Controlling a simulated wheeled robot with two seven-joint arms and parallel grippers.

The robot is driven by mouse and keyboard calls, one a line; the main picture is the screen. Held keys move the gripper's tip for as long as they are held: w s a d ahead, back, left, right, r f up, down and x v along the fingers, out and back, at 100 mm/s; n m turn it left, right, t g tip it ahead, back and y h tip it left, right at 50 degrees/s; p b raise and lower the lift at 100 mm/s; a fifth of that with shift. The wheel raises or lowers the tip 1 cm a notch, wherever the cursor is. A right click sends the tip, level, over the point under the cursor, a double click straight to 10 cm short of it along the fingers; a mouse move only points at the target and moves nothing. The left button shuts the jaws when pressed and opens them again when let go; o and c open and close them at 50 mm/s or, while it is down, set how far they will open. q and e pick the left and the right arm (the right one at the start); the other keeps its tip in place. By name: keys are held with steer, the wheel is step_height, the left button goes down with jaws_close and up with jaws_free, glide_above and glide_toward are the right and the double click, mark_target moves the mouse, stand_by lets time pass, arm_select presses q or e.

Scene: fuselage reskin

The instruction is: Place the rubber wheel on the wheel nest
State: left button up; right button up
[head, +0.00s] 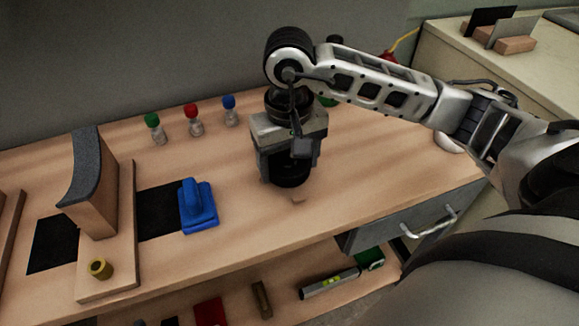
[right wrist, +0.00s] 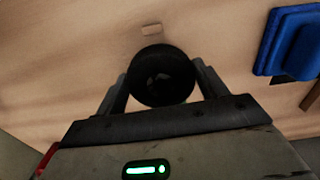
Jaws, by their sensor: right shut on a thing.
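The rubber wheel (head: 289,174) is a black round piece between the fingers of my right gripper (head: 287,165), which is shut on it over the right part of the wooden bench. In the right wrist view the wheel (right wrist: 163,76) sits between the two fingers (right wrist: 162,92). Whether it touches the bench is hard to tell. I cannot clearly identify the wheel nest. My left gripper is not in view.
A blue handled block (head: 198,207) stands left of the gripper. A wooden fixture with a curved grey skin (head: 85,170) and a brass-coloured cup (head: 99,268) are farther left. Bottles with green (head: 152,120), red (head: 191,111) and blue (head: 229,103) caps stand behind. Tools lie on the lower shelf.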

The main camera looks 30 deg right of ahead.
steer(key=shift+s+f, duration=0.1)
steer(key=shift+f, duration=0.85)
steer(key=shift+f, duration=0.2)
steer(key=o, duration=1.1)
steer(key=shift+o, duration=0.2)
